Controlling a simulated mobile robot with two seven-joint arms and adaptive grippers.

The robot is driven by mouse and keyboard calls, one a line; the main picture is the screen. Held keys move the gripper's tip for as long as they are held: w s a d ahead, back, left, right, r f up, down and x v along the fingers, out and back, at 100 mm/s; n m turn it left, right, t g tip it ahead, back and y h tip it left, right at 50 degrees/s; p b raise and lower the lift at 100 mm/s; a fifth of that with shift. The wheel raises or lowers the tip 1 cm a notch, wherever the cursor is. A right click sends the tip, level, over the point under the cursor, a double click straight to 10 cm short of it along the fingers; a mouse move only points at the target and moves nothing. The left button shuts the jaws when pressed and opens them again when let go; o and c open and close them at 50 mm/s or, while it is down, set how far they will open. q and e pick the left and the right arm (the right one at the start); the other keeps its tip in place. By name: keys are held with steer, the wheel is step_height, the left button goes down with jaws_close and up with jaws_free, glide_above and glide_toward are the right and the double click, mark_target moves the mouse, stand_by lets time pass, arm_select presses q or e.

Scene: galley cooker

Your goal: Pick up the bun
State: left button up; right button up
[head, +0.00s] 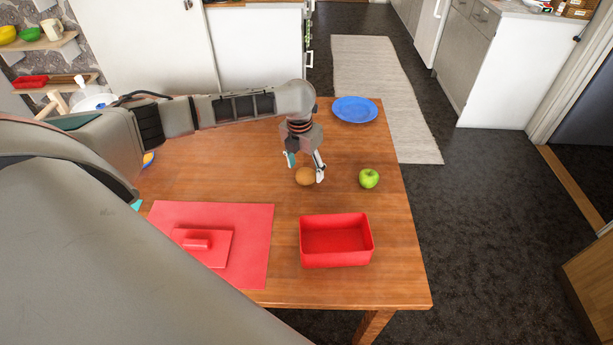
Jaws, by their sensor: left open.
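The bun (305,177) is a small round brown thing on the wooden table, between the blue plate and the red box. My left gripper (305,169) points down right at the bun, with its fingers apart. One finger is at the bun's upper left and the other at its right side. The right finger overlaps the bun's edge in the picture; I cannot tell whether it touches. My right gripper is not in view.
A green apple (369,178) lies to the right of the bun. A blue plate (355,109) is at the far edge of the wooden table (390,232).

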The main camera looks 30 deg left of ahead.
arm_select(q)
steer(key=shift+w+f, duration=0.2)
steer(key=shift+f, duration=0.85)
steer(key=c, duration=1.1)
steer(key=shift+o, duration=0.2)
steer(key=shift+r, duration=0.1)
